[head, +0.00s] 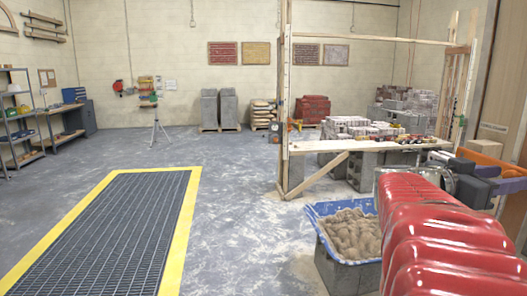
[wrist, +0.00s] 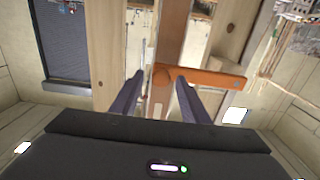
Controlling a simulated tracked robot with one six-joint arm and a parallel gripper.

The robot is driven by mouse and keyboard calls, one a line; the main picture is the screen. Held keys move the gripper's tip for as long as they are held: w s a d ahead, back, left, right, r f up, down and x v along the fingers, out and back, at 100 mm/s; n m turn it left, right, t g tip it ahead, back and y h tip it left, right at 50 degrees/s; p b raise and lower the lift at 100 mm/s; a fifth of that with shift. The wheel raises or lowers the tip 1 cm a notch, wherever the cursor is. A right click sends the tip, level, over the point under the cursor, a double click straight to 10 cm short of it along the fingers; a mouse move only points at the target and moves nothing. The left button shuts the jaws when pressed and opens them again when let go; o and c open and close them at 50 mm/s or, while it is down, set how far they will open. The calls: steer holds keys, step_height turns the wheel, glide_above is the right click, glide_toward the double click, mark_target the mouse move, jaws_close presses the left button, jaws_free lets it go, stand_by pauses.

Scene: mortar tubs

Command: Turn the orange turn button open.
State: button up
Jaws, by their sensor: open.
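The orange turn button (wrist: 210,77) is a flat bar in the wrist view. It lies nearly level, tilting slightly down to the right, across wooden boards. In the head view the orange bar (head: 482,158) shows at the right edge, partly behind my gripper. My gripper (wrist: 160,80) is open and empty. Its dark fingers stand apart on either side of the button's left end, the right one overlapping the bar in the picture. I cannot tell whether they touch it.
A wooden post (wrist: 172,35) and a pale board (wrist: 232,28) stand around the button. In the head view a blue tub (head: 325,209) of mortar sits on grey blocks below my red arm. A plank table (head: 350,146) with bricks stands behind.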

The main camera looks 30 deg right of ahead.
steer(key=shift+c, duration=0.6)
jaws_close()
steer(key=shift+s+d, duration=0.1)
